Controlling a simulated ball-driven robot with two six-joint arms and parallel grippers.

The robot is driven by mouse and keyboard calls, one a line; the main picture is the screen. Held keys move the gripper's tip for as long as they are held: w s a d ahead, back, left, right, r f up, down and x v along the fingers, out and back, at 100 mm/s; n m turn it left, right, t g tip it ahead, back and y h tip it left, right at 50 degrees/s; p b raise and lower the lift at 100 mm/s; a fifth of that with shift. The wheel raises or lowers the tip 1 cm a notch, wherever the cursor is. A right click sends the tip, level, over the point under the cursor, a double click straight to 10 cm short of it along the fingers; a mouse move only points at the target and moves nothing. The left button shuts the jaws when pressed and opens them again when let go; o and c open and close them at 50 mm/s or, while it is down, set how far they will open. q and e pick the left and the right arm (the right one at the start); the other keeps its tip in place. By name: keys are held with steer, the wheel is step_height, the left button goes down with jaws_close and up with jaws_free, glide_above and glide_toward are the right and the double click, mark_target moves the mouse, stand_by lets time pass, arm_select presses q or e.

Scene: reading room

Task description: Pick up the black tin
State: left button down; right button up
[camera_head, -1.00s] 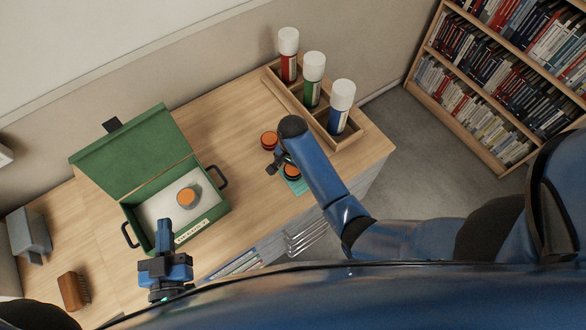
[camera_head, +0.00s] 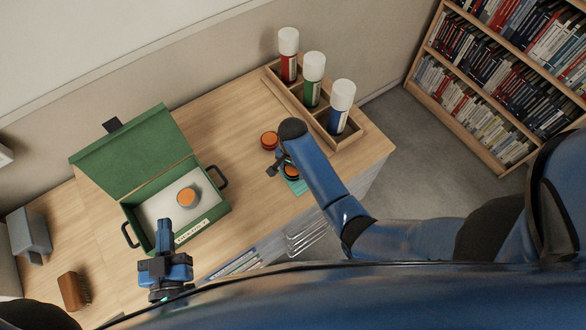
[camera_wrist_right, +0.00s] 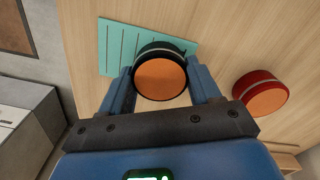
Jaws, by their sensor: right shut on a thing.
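The black tin (camera_wrist_right: 160,77) with an orange top sits between the two fingers of my right gripper (camera_wrist_right: 160,88) in the right wrist view. The fingers are shut on its sides. In the head view the tin (camera_head: 291,171) shows beside my right gripper (camera_head: 281,168), partly hidden by the arm, over or on a teal ribbed mat (camera_head: 299,187). I cannot tell whether it touches the mat. My left gripper (camera_head: 165,232) is in front of the green box, above the table edge; whether its jaws are open is unclear.
A red tin (camera_head: 270,140) with an orange top stands close to my right gripper. An open green box (camera_head: 205,232) holds a grey tin (camera_head: 188,197). A wooden rack (camera_head: 352,142) with several spray cans is behind. A brush (camera_head: 72,291) lies at left.

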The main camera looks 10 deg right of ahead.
steer(key=shift+r, duration=0.15)
step_height(320, 180, up, 20)
steer(key=p, duration=0.7)
steer(key=shift+f, duration=0.2)
